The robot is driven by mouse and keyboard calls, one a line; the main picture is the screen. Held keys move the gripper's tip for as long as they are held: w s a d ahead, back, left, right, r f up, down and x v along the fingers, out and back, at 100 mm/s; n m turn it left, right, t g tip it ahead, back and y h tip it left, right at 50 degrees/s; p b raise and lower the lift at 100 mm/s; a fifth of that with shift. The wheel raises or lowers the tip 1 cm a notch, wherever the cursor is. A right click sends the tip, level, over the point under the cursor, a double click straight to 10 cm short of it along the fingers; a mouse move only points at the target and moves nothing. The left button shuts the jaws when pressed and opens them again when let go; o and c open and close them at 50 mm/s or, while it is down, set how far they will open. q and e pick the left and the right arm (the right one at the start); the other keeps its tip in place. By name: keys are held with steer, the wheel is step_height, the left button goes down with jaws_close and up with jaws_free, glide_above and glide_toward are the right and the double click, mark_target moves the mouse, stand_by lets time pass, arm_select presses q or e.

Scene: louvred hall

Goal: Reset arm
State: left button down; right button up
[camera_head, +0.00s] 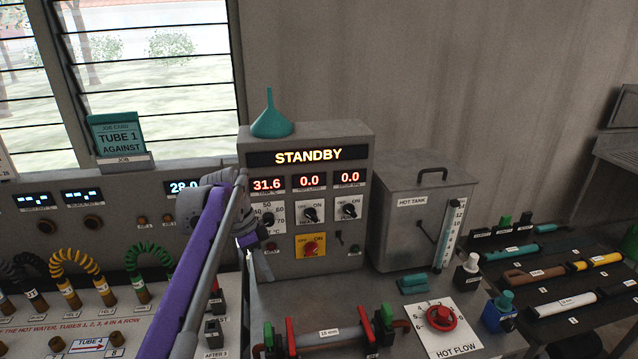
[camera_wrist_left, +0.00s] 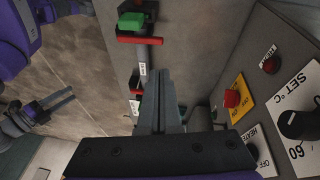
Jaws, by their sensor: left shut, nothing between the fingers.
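My left arm comes up from the lower left in the head view, purple and grey. Its gripper (camera_head: 266,272) points down in front of the left side of the grey control box (camera_head: 355,140). In the left wrist view the two dark fingers of my left gripper (camera_wrist_left: 161,80) are together with nothing between them. Their tips are over the bench top near a red-handled clamp with a green block (camera_wrist_left: 132,21). What looks like my right gripper (camera_wrist_left: 62,100) is at the left of the wrist view, over the floor, small and dark; its finger gap is unclear.
The control box reads STANDBY and carries a teal funnel (camera_head: 271,118). A hot tank (camera_head: 408,205) stands right of it. A tube with red and green clamps (camera_head: 330,333) and a red flow knob (camera_head: 441,318) are in front. A rack of tubes (camera_head: 535,277) is far right.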

arm_select(q)
steer(key=s+f+n+t+y, duration=0.1)
steer(key=s+f+n, duration=0.3)
steer(key=s, duration=0.5)
steer(key=s+f+n+t+y, duration=0.1)
steer(key=s+f+n+t, duration=0.2)
steer(key=s, duration=0.6)
steer(key=s+f+n+t+y, duration=0.1)
steer(key=s+f+n+t, duration=0.1)
steer(key=s+f+n, duration=0.4)
steer(key=s, duration=0.3)
steer(key=shift+s+f+y, duration=0.25)
steer(key=shift+s+y, duration=0.1)
steer(key=shift+y, duration=0.05)
